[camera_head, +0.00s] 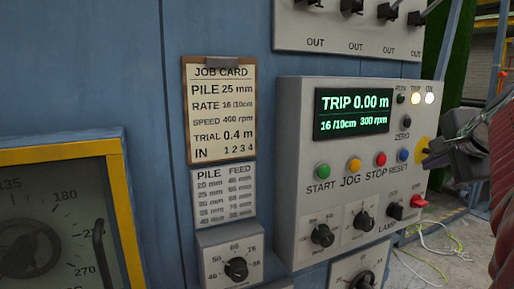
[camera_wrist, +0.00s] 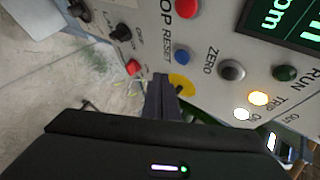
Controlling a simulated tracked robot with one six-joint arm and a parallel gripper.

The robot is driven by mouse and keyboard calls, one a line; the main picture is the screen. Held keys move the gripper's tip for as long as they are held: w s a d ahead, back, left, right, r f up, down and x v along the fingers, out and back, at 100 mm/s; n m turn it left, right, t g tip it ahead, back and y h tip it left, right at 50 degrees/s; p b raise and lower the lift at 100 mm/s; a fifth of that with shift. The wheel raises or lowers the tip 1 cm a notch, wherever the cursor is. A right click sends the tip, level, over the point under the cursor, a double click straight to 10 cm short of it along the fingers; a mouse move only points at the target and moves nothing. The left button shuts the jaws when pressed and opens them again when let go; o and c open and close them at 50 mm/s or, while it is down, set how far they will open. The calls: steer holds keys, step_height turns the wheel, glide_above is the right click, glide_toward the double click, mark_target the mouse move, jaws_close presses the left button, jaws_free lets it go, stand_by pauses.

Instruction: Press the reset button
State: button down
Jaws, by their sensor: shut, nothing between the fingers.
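The blue RESET button (camera_head: 402,155) is at the right end of the button row on the grey control panel (camera_head: 290,180). In the wrist view the blue button (camera_wrist: 184,56) lies beside its RESET label, up and right of the fingertips. My gripper (camera_head: 425,160) is at the panel's right side, just right of the blue button in the head view. In the wrist view the gripper (camera_wrist: 161,78) is shut and empty, its tips near the yellow disc. The blue button is uncovered in both views. I cannot tell how far the tips are from the panel.
Green START (camera_head: 322,171), yellow JOG (camera_head: 354,165) and red STOP (camera_head: 380,159) buttons sit left of RESET. A yellow disc (camera_wrist: 181,83) with a dark centre and a red switch (camera_head: 418,201) are close to my gripper. The amber TRIP lamp (camera_wrist: 258,98) is lit.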

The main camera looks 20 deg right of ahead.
steer(key=shift+w+a, duration=0.15)
steer(key=shift+w, duration=1.25)
stand_by(1.0)
steer(key=shift+w, duration=0.4)
steer(key=shift+w, duration=0.5)
stand_by(1.0)
steer(key=shift+s, duration=0.95)
steer(key=s, duration=0.5)
steer(key=shift+d, duration=0.25)
stand_by(0.4)
